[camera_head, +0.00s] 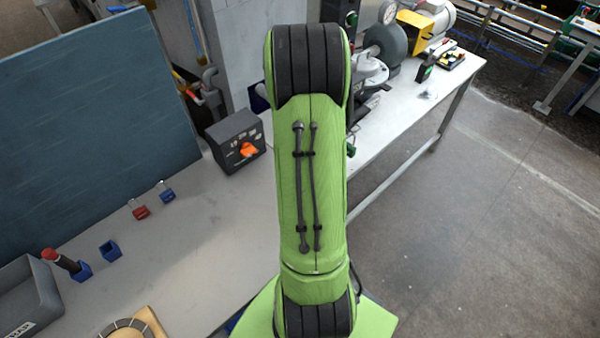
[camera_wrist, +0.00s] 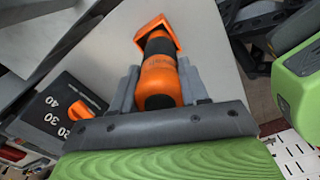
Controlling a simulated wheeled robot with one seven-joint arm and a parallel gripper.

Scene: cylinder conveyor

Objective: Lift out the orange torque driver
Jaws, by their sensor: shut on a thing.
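The orange torque driver (camera_wrist: 160,84) shows in the wrist view, with an orange and black body and an angled orange piece at its far end. My gripper (camera_wrist: 158,66) is shut on it, with one grey finger on each side of the body. A pale grey surface lies behind the driver. I cannot tell whether the driver touches that surface. In the head view my green arm fills the middle, and neither the gripper nor the driver can be seen there.
A dark box with an orange knob (camera_head: 237,141) stands on the grey bench (camera_head: 205,225); it also shows in the wrist view (camera_wrist: 62,112). Red (camera_head: 139,209) and blue (camera_head: 166,191) padlocks, blue holders and a grey bin (camera_head: 28,296) lie left. Floor at right is open.

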